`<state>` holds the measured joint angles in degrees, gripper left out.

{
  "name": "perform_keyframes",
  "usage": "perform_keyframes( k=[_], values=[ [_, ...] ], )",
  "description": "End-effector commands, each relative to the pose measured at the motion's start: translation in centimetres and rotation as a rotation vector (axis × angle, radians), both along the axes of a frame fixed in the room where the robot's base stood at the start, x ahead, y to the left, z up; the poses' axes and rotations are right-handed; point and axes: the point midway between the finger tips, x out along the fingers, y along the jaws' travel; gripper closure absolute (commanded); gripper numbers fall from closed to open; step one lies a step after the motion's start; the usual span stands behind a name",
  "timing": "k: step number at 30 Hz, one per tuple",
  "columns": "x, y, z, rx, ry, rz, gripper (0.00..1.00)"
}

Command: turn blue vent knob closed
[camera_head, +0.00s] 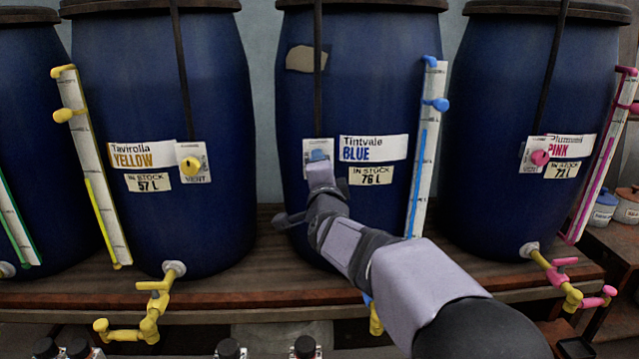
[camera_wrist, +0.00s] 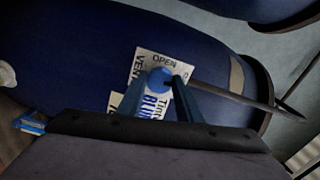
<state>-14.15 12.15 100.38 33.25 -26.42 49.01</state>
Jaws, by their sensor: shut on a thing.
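The blue vent knob (camera_head: 318,155) is a small round knob on a white plate on the front of the middle vat, beside the label "Tintvale BLUE". It also shows in the wrist view (camera_wrist: 159,80), on its plate (camera_wrist: 148,62) printed with "OPEN" and "VENT". My gripper (camera_head: 320,166) reaches up to the knob from below and in front. In the wrist view its two fingers (camera_wrist: 160,92) stand on either side of the knob and are shut on it. The fingers and arm hide part of the plate in the head view, and I cannot tell the knob's pointer direction.
The yellow vat (camera_head: 165,90) stands to the left and the pink vat (camera_head: 530,100) to the right. A gauge with blue fittings (camera_head: 427,140) runs down the right side of the blue vat. Yellow taps (camera_head: 150,315) and pink taps (camera_head: 570,285) jut over the wooden shelf's edge (camera_head: 240,290).

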Motion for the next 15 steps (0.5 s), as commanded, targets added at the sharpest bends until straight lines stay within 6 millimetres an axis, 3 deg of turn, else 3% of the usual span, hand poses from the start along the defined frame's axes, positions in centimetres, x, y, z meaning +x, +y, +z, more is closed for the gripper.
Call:
perform_keyframes(
  k=[15],
  values=[
    [0.01, -0.01, -0.1, 0.196, 0.002, 0.0, 0.9]
  ],
)
